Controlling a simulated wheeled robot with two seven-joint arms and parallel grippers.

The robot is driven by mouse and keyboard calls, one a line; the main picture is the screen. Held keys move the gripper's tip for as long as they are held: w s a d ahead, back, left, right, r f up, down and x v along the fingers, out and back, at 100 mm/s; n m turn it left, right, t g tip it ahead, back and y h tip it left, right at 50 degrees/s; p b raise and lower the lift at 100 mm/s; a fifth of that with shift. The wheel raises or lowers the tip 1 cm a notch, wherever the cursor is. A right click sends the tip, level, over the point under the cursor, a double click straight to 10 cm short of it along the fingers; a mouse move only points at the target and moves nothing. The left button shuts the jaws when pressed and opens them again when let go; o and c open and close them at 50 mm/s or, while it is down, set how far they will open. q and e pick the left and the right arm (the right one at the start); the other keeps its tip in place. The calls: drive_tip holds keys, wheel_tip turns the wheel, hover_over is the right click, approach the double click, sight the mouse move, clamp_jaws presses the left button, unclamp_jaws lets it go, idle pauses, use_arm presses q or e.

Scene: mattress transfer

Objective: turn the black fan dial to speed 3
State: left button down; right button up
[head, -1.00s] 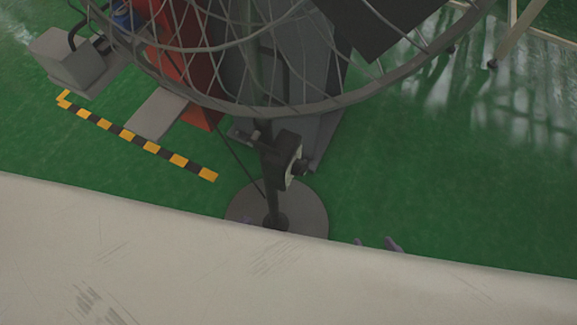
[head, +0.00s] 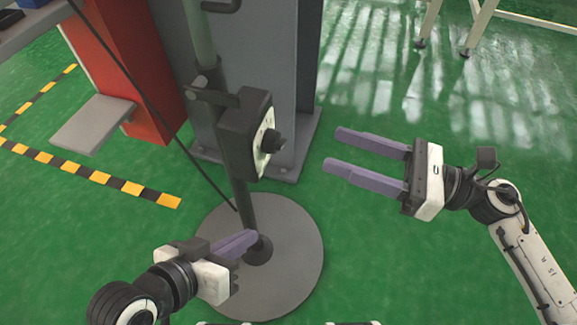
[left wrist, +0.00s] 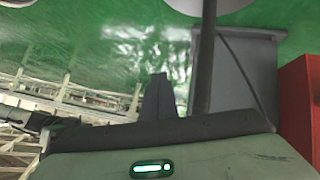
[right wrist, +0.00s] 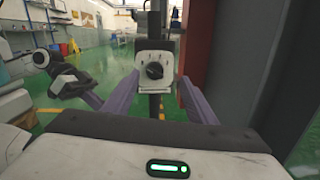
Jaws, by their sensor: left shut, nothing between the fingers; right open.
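The black dial (head: 271,141) sits on the pale face of a dark control box (head: 240,128) on the fan's pole (head: 243,205). In the right wrist view the dial (right wrist: 154,71) is seen face-on, between and beyond my right fingers. My right gripper (head: 334,150) is open and empty, to the right of the dial and apart from it, its fingers pointing at the box. My left gripper (head: 254,236) is shut and empty, low in front of the pole near the round base (head: 300,255). Its closed fingers (left wrist: 158,95) show in the left wrist view. The dial's exact setting is too small to read.
A black cable (head: 150,110) slants down to the pole from the upper left. A red cabinet (head: 130,55) and grey panel (head: 270,60) stand behind. Yellow-black tape (head: 100,178) lies on the green floor, which is clear between my right gripper and the box.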

sight(284, 145)
drive_tip(key=w+a, duration=0.1)
drive_tip(key=a, duration=0.2)
drive_tip(key=a+f+n, duration=0.1)
drive_tip(key=a, duration=0.2)
drive_tip(key=w+a+n+g+b, duration=0.1)
drive_tip(key=a, duration=0.2)
drive_tip(key=shift+w+a+f, duration=0.25)
drive_tip(key=shift+w+a, duration=0.05)
drive_tip(key=shift+a, duration=0.1)
drive_tip(key=c, duration=1.1)
